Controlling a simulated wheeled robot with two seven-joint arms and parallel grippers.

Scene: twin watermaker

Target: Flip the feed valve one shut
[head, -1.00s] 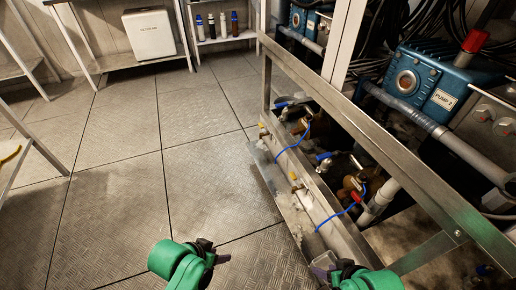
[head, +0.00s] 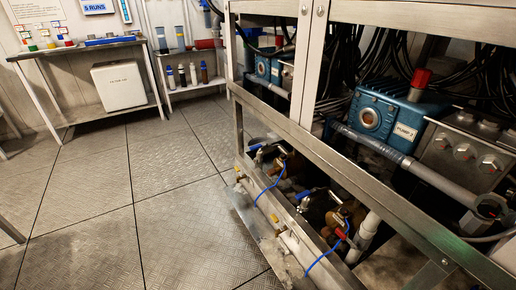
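Low in the metal frame, behind its lower rail, sit two groups of brass valves and fittings. The farther valve group (head: 280,160) has a blue handle (head: 256,147) at its left. The nearer valve group (head: 333,222) has a blue handle (head: 303,194) at its upper left and a red handle (head: 341,233) at its lower right. I cannot read any label that tells which is feed valve one, and the handle positions are too small to judge. Neither of my grippers is in view.
The frame's sloping metal rail (head: 340,172) crosses in front of the valves. A blue pump marked PUMP 2 (head: 385,115) stands above right. Blue tubes hang over the lower trough. The plated floor (head: 110,215) at left is clear; a table (head: 80,50) stands behind.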

